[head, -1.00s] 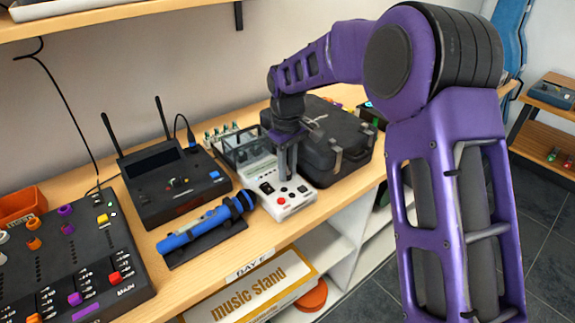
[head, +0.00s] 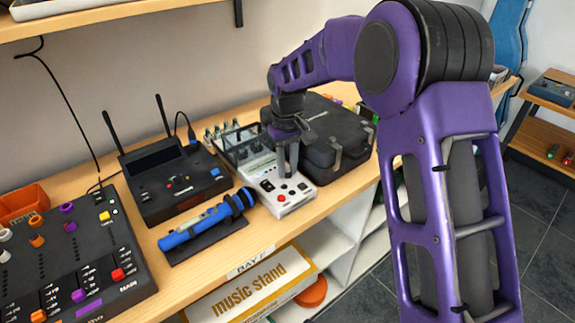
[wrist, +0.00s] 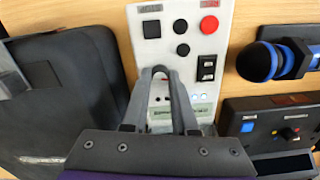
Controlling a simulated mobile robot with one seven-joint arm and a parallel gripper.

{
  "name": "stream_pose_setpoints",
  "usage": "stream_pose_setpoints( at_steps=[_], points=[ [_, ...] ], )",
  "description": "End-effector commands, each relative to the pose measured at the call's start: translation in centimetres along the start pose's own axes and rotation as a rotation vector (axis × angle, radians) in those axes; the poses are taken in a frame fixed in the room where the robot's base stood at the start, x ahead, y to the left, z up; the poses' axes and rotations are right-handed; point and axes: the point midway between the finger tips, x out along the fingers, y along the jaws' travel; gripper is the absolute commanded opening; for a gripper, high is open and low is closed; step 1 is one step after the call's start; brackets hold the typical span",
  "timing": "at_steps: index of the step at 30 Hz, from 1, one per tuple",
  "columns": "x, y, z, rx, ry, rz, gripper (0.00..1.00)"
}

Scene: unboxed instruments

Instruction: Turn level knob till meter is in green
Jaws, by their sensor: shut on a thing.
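The white instrument (head: 297,203) stands on the wooden bench; its panel (wrist: 165,52) also fills the middle of the wrist view. My gripper (head: 287,172) points down onto this panel. In the wrist view my gripper's fingertips (wrist: 160,72) meet around a small dark knob, mostly hidden between them. Two black round controls and a red button (wrist: 209,25) lie beyond the fingertips. A pale greenish meter window (wrist: 203,113) shows beside the right finger, partly covered by it; I cannot read its indicator.
A black case (head: 325,135) stands close to the right of the instrument. A blue microphone (head: 205,222) on a dark stand and a black receiver with antennas (head: 175,183) lie to its left. A mixer (head: 80,255) is at far left. The bench's front edge is near.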

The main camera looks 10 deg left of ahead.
Motion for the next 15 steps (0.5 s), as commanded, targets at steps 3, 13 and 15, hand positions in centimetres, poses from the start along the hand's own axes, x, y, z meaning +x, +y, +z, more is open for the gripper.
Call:
stream_pose_setpoints(
  at_steps=[3, 13, 15],
  points=[
    [-0.07, -0.01, -0.07, -0.001, 0.003, 0.0, 0.34],
    [-0.03, 0.0, -0.03, -0.001, 0.001, 0.0, 0.56],
    [-0.06, 0.0, -0.02, -0.001, 0.001, 0.0, 0.56]
  ],
)
